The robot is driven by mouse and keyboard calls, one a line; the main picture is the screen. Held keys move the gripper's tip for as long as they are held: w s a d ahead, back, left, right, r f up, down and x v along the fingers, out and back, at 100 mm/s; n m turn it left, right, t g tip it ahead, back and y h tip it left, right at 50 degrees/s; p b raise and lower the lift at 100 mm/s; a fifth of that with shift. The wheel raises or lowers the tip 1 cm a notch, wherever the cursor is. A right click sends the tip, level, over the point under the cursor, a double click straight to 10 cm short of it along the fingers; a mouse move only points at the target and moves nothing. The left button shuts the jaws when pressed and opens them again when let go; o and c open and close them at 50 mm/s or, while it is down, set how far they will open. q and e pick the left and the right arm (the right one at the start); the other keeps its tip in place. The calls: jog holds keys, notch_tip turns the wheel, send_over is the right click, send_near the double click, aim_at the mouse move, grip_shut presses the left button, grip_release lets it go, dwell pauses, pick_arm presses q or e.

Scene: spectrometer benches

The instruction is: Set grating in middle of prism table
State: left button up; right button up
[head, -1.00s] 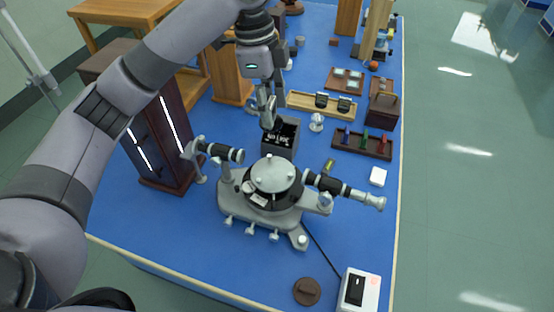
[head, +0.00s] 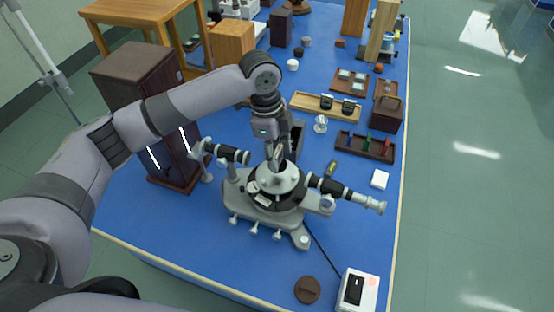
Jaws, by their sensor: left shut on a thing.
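The spectrometer stands on the blue bench, and its round grey prism table (head: 280,182) is at its centre. My left gripper (head: 276,161) points down just over the prism table, toward its back half. It is shut on the grating, a small piece mostly hidden by the fingers. I cannot tell whether the grating touches the table top. My right gripper is not in view.
The collimator (head: 233,155) reaches left and the telescope (head: 345,193) right, both close to the prism table. A dark open box (head: 297,138) stands just behind. A tall dark cabinet (head: 135,90) is at left. A white power box (head: 358,291) lies in front.

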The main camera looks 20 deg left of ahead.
pick_arm(q)
jog(key=shift+f+p, duration=0.3)
jog(key=shift+f, duration=1.65)
jog(key=o, duration=0.8)
jog(key=shift+f, duration=0.1)
jog(key=shift+c, duration=0.2)
jog(key=o, duration=0.4)
jog(key=r+b, duration=0.1)
jog(key=r, duration=0.3)
jog(key=a+r+b, duration=0.1)
jog(key=r, duration=0.3)
jog(key=r+b, duration=0.1)
jog(key=r, duration=0.3)
jog(key=shift+a, duration=0.4)
